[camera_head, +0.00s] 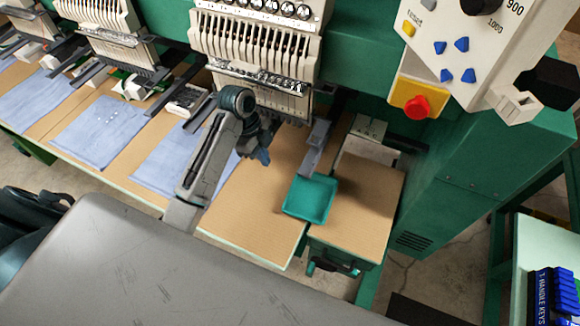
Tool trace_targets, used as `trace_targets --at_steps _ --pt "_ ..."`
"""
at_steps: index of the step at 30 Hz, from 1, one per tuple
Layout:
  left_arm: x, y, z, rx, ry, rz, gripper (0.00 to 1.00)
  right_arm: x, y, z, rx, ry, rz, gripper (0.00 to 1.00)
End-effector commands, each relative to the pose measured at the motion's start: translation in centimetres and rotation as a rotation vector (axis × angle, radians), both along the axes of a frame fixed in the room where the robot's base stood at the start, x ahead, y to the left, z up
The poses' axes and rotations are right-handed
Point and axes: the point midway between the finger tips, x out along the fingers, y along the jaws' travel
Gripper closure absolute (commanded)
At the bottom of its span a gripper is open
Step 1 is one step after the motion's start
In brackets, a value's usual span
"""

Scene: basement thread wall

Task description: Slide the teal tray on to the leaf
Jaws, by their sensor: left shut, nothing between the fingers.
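The teal tray (310,198) is a shallow square dish. It lies across the seam between the tan main table (250,213) and the tan leaf (368,203) to the right, partly over each. My left gripper (263,157) is left of the tray and further back, above the main table. It is shut with nothing in it and stands apart from the tray. My right gripper is not in view.
A grey bar (317,148) sticks out just behind the tray, below the sewing head (258,55). Blue cloths (97,130) lie on the table to the left. A green cabinet (465,160) stands right of the leaf. The leaf's right part is clear.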

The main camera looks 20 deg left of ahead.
Motion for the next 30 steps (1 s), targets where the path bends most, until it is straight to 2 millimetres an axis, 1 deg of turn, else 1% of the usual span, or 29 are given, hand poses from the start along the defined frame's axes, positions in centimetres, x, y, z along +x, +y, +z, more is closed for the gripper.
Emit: trace_targets --at_steps 2,5,8,9,12,14,17,18,21,24,27,30 --pt "0.0 -0.2 -0.4 -0.002 0.003 -0.002 1.00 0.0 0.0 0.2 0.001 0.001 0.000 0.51" --pt "-0.1 -0.5 -1.4 -0.004 0.005 -0.001 1.00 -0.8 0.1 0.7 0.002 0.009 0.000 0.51" --pt "-0.2 -1.1 -3.1 -0.005 0.005 0.000 1.00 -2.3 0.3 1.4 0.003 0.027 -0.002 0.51" --pt "-0.2 -1.3 -3.9 -0.004 0.007 0.000 1.00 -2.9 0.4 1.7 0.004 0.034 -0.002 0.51" --pt "-0.2 -2.0 -6.0 -0.004 0.007 0.000 1.00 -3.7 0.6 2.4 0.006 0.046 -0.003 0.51" --pt "-0.3 -2.4 -7.2 -0.003 0.006 -0.001 1.00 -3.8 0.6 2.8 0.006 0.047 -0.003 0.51" --pt "-0.3 -3.0 -9.2 -0.003 0.006 0.000 1.00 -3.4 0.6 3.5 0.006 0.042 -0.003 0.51" --pt "-0.3 -3.6 -9.2 -0.004 0.003 -0.001 1.00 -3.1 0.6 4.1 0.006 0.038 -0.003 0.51" --pt "-0.4 -5.2 -9.1 -0.004 0.002 -0.002 1.00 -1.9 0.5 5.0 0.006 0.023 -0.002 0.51" --pt "-0.4 -6.1 -9.2 -0.002 0.002 -0.002 1.00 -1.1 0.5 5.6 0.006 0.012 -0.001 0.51" --pt "-0.4 -6.6 -9.4 -0.002 0.002 -0.002 1.00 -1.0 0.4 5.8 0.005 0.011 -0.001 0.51" --pt "-0.4 -6.8 -9.5 0.000 0.001 -0.001 1.00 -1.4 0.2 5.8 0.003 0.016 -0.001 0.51"
